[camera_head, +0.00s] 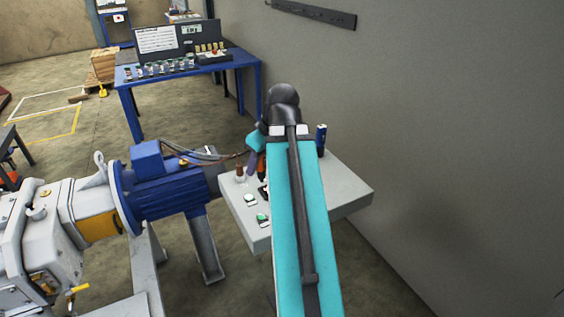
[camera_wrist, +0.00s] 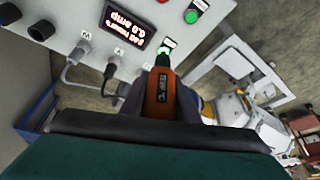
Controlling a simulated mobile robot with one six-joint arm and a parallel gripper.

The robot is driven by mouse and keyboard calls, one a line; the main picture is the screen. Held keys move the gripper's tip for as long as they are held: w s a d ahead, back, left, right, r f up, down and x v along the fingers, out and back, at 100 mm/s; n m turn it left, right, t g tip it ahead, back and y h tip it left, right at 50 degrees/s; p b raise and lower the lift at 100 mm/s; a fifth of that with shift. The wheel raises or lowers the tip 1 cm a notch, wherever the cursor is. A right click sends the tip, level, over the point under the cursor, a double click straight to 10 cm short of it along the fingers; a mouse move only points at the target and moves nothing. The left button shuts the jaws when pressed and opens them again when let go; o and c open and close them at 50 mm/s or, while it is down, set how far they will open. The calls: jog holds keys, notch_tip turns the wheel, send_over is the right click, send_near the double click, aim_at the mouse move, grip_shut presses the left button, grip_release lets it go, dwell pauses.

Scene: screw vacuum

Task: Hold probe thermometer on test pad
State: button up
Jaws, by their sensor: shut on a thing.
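An orange probe with a dark tip, which I take for the probe thermometer (camera_wrist: 160,92), is held upright in the middle of the wrist view. My gripper (camera_wrist: 165,105) is shut on it, with dark fingers on both sides. The probe tip points at a small white-framed patch with green (camera_wrist: 168,45) on a grey panel (camera_wrist: 155,12); I cannot tell whether this patch is the test pad or whether the tip touches it. In the head view, a bit of orange (camera_head: 261,164) shows beside my arm, which hides much of the area.
The panel has a lit display (camera_wrist: 128,24), a green button (camera_wrist: 191,16) and cable plugs (camera_wrist: 112,65). A blue motor (camera_head: 160,185) stands left of the grey box (camera_head: 345,190). A blue workbench (camera_head: 180,75) is farther back; a wall is on the right.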

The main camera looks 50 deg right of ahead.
jog(key=w+a+f+b, duration=0.2)
jog(key=w+a, duration=0.4)
jog(key=a, duration=0.4)
jog(key=w+a+f+b, duration=0.1)
jog(key=w+a+f, duration=0.1)
jog(key=w+a, duration=0.4)
jog(key=w+a+f+m+b, duration=0.1)
jog(key=w+a, duration=0.5)
jog(key=a, duration=0.8)
jog(key=shift+w+a+f+b, duration=0.4)
jog(key=shift+f+b, duration=0.4)
jog(key=shift+f, duration=0.25)
